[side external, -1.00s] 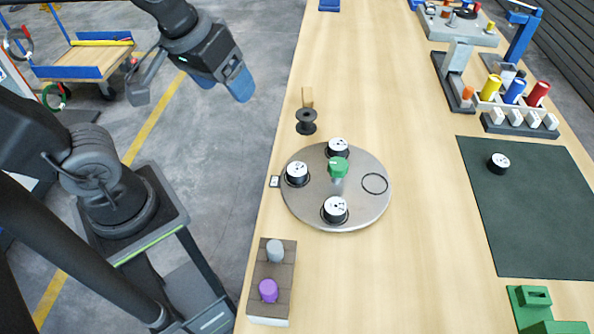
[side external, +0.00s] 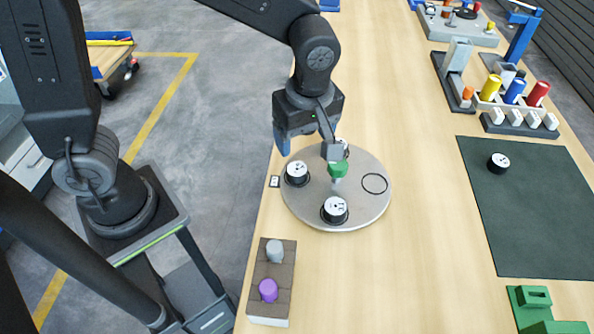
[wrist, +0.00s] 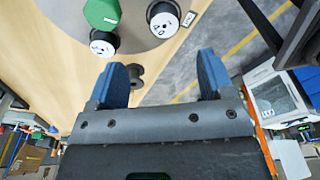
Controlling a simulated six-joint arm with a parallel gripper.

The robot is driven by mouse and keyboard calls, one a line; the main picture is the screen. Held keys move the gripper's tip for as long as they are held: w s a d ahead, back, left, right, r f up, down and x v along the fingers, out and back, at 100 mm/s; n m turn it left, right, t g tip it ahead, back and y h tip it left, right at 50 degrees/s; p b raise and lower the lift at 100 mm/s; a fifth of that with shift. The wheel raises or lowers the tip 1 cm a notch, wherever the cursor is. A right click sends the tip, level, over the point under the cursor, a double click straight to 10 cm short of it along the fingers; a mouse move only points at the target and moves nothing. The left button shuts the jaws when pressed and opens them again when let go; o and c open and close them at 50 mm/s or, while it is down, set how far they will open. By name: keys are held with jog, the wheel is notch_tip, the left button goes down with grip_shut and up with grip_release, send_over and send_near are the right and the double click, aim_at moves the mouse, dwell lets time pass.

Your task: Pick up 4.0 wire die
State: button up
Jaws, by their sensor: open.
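On the round metal plate (side external: 365,215), one die (side external: 297,172) sits at left, one (side external: 335,209) at front and one (side external: 343,146) at the back, mostly hidden by my gripper. Another die (side external: 498,162) lies on the dark mat (side external: 530,220) at right. My gripper (wrist: 163,72) is open and empty, its blue fingers above the plate's back left side. In the wrist view, two dies (wrist: 165,18) (wrist: 103,44) are beyond the fingers.
A green knob (side external: 338,168) stands at the plate's centre, beside an empty black ring (side external: 374,183). A black spool (wrist: 136,75) shows between the fingers in the wrist view. A block with grey and purple pegs (side external: 270,305) is at the front left. The table between plate and mat is clear.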

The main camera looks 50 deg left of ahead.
send_over(298, 169)
jog(key=f, duration=0.4)
jog(key=shift+w+d+f, duration=0.1)
jog(key=shift+d+f, duration=0.25)
jog(key=shift+d, duration=0.05)
jog(key=shift+a+f, duration=0.25)
jog(key=shift+f, duration=1.05)
jog(key=shift+a+f, duration=0.2)
jog(key=shift+f, duration=1.1)
jog(key=shift+c, duration=0.2)
jog(key=c, duration=1.1)
jog(key=shift+r, duration=0.15)
